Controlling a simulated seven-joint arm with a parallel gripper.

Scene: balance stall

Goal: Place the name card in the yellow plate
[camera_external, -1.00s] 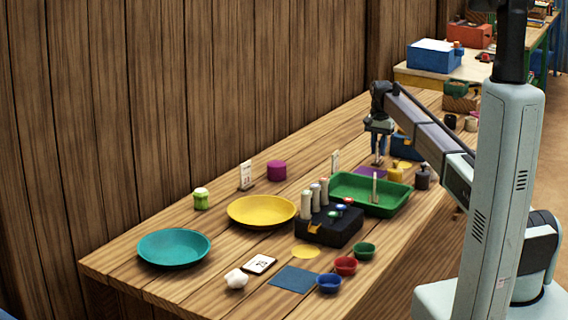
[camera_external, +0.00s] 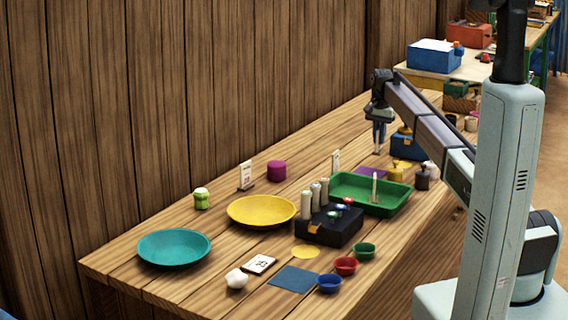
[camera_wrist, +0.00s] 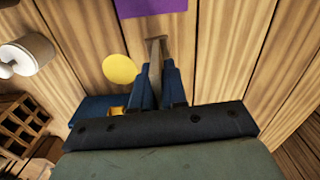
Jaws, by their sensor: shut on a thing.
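My gripper (camera_external: 379,142) is at the far end of the table, pointing down. It is shut on a thin upright card with a small base, which looks like the name card (camera_external: 377,150). In the wrist view the card (camera_wrist: 155,60) shows nearly edge-on between my fingers (camera_wrist: 157,85), so its face cannot be read. The card looks raised off the table. The yellow plate (camera_external: 262,211) lies empty on the near half of the table, left of the black block, well away from my gripper.
A green tray (camera_external: 343,197) and a black block with pale cylinders (camera_external: 328,228) stand between my gripper and the plate. Standing cards (camera_external: 245,176) and a purple cylinder (camera_external: 277,170) are near the wall. A teal plate (camera_external: 174,248) lies left. A blue box (camera_external: 407,147) is beside my gripper.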

